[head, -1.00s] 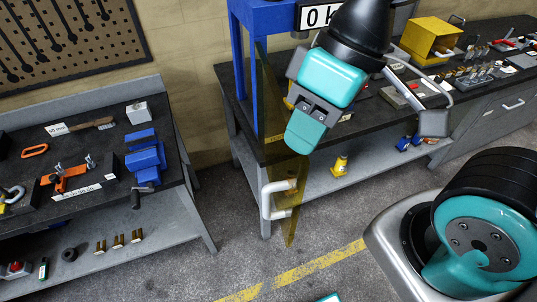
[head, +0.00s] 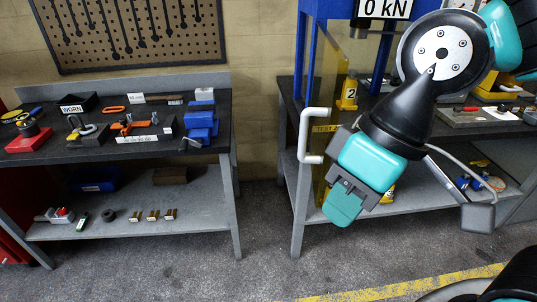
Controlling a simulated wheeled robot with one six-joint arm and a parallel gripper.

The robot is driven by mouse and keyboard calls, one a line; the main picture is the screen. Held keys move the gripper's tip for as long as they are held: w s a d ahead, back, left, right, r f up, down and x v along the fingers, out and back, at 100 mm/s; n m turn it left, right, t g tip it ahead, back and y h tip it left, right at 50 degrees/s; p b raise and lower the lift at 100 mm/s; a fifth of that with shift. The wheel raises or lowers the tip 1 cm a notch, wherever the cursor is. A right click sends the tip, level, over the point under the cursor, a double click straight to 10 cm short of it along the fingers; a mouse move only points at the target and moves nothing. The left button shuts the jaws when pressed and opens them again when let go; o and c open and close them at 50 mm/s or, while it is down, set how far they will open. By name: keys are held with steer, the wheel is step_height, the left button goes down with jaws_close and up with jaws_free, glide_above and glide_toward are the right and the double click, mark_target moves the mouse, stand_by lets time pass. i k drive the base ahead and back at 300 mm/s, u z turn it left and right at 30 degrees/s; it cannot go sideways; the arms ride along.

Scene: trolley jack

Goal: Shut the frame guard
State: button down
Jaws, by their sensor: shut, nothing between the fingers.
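The frame guard (head: 335,75) is a see-through amber panel on the blue press frame (head: 306,75). It stands out from the frame toward me, seen at a steep angle, so it is open. Its white bar handle (head: 305,136) is on the panel's left side in the picture. My gripper (head: 342,206) is shut and empty, pointing down, in front of the panel's lower right part and to the right of and below the handle. It hides part of the panel; I cannot tell whether they touch.
The press stands on a dark bench (head: 290,95) with a grey lower shelf. A yellow block marked 2 (head: 348,93) is behind the panel. A second bench (head: 100,150) with tools stands at left. Open floor (head: 265,215) lies between the benches.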

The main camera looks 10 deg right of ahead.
mark_target(314, 119)
steer(key=u, duration=0.85)
steer(key=k, duration=1.15)
steer(key=u, duration=0.95)
steer(key=i, duration=1.4)
steer(key=z, duration=1.25)
steer(key=i, duration=0.7)
steer(key=z, duration=0.85)
